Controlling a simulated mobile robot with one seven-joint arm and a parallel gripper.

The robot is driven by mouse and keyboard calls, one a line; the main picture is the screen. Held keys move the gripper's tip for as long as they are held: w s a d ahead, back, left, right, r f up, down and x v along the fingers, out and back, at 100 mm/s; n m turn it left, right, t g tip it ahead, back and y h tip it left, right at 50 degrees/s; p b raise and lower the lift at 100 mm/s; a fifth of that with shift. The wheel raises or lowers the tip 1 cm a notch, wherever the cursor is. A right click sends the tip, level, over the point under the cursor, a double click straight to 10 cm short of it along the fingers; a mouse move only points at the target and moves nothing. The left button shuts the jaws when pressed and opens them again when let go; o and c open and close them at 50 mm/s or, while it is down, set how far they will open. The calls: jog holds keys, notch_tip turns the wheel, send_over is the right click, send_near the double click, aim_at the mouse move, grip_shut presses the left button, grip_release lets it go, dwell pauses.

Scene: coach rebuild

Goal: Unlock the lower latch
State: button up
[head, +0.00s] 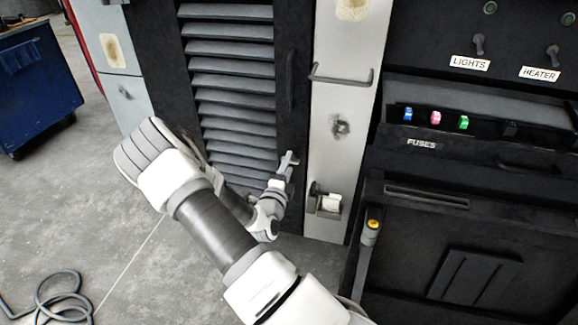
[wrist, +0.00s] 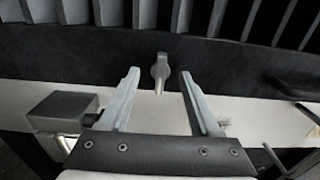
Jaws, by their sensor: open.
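The lower latch (wrist: 160,70) is a small grey lever with a rounded head on the black door frame. In the wrist view its narrow pale end points down toward the pale panel. My gripper (wrist: 158,76) is open, with one finger on each side of the latch and a visible gap to each. Nothing is held between the fingers. In the head view my gripper (head: 286,170) is at the right edge of the louvred door (head: 235,75), low down. There the latch is hard to tell apart from the fingers. The depth between fingertips and latch is unclear.
A pale panel (head: 342,100) with a bar handle (head: 341,78) stands right of the door. A dark box fitting (wrist: 62,108) juts from it beside my gripper. Fuses and switches are on the black console (head: 450,150) at right. Open floor (head: 120,220) lies at left.

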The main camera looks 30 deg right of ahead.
jog(key=shift+w+d, duration=0.4)
jog(key=shift+d, duration=0.1)
grip_shut()
